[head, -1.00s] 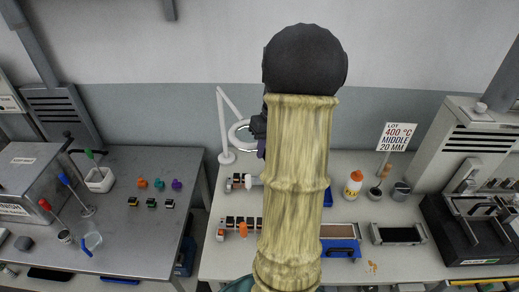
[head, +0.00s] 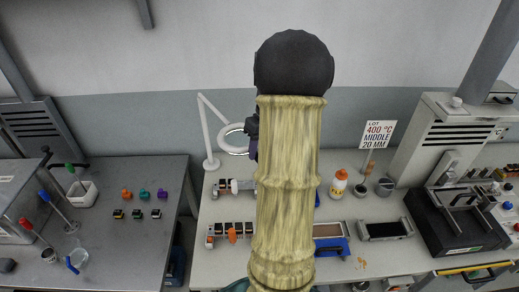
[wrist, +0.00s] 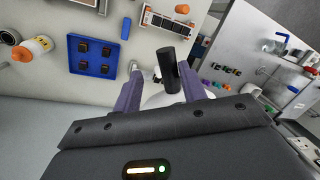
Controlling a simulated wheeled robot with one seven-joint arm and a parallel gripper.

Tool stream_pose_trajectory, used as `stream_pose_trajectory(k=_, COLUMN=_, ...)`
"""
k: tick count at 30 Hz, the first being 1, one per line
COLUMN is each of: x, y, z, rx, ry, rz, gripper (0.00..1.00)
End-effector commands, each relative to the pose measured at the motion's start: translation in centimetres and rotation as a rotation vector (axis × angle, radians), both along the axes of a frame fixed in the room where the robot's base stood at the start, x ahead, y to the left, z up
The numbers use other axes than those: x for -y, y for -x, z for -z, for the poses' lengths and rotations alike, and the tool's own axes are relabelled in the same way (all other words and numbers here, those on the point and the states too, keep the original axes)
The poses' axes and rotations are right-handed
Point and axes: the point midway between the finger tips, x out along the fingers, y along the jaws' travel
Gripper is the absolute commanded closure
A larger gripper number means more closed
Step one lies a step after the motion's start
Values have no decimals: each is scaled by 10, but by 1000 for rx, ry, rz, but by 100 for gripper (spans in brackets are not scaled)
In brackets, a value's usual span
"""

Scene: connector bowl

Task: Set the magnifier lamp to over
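The magnifier lamp is a white jointed stand with a ring head (head: 232,139). Its base (head: 211,163) stands at the back left of the middle bench, and the ring hangs beside my gripper. In the head view my arm hides most of my gripper; a dark part of it shows just right of the ring. In the wrist view my gripper (wrist: 159,69) has its two purple fingers apart. A black cylinder (wrist: 168,66), perhaps the lamp's handle, appears between them with gaps on both sides. A white rounded part (wrist: 165,99), likely the lamp head, shows behind, partly hidden by the gripper body.
An orange-capped bottle (head: 338,185), a blue tray (wrist: 95,57) and a connector rack (wrist: 167,23) are on the bench. A gap separates the left grey bench (head: 130,240).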

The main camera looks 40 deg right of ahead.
Motion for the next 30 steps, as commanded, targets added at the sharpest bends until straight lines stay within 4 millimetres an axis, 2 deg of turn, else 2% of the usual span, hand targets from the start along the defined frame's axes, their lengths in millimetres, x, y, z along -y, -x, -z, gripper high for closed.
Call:
stream_pose_trajectory(k=8, x=-2, y=0, z=1, rx=-2, ry=-4, rz=-2, gripper=59)
stream_pose_trajectory(k=14, x=2, y=0, z=-13, rx=0, ry=-3, rz=-1, gripper=59)
stream_pose_trajectory(k=30, x=20, y=3, z=-112, rx=0, ry=0, rz=-1, gripper=59)
